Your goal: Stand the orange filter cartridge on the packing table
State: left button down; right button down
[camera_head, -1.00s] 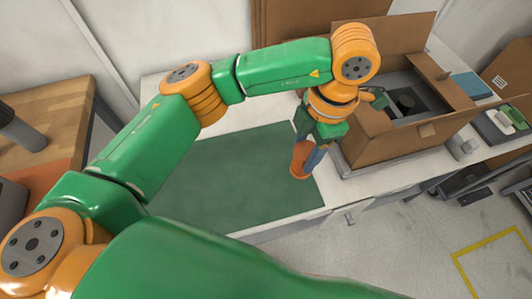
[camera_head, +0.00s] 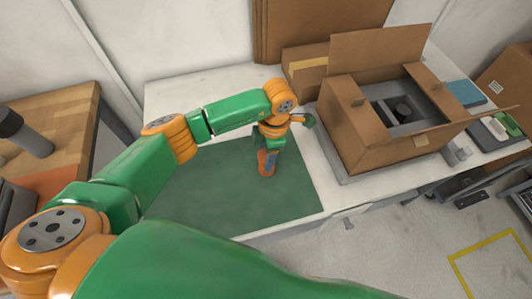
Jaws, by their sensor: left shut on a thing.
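The orange filter cartridge (camera_head: 264,166) shows between the fingers of my left gripper (camera_head: 267,163), over the right part of the green mat (camera_head: 215,210). The mat lies on the white packing table (camera_head: 170,92). My left gripper is shut on the cartridge and points down. The fingers hide part of the cartridge. I cannot tell whether its lower end touches the mat. My right gripper is not in view.
An open cardboard box (camera_head: 352,135) with a grey insert stands to the right of the mat. A closed carton (camera_head: 305,78) and upright cardboard sheets (camera_head: 290,25) stand behind. A wooden table (camera_head: 50,115) is at left. The mat's front is clear.

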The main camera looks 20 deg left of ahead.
pick_arm(q)
jog(key=shift+c, duration=1.2)
grip_release()
jog(key=shift+r, duration=0.35)
notch_tip(320, 180, up, 12)
jog(key=d, duration=0.1)
jog(key=shift+w+d+f+b, duration=0.15)
jog(key=shift+w+f+b, duration=0.1)
jog(key=shift+w+b, duration=0.15)
